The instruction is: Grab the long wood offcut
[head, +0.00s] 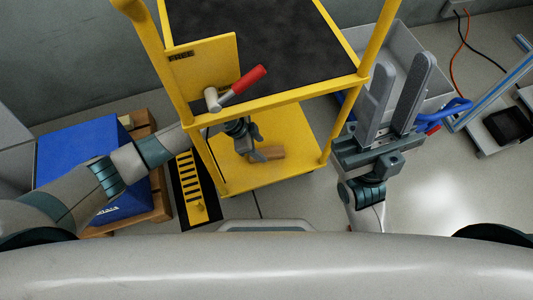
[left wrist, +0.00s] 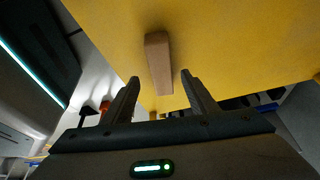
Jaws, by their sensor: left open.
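The wood offcut (head: 267,153) is a light brown block lying on the yellow lower deck (head: 236,176) of the cart. In the left wrist view the offcut (left wrist: 159,62) lies lengthwise, with its near end between my open fingertips. My left gripper (head: 250,137) reaches in under the cart's top shelf beside the offcut; it also shows in the left wrist view (left wrist: 160,79). A gap shows on both sides of the wood, and I cannot tell how high the fingers are above the deck. My right gripper (head: 404,68) is open and empty, raised to the right of the cart.
The cart's dark top shelf (head: 265,40) and yellow posts surround my left arm. A red-ended lever (head: 243,84) sits by the shelf's front edge. A blue box (head: 80,160) stands left; a grey bin (head: 440,75) is behind my right gripper. Floor at right is partly clear.

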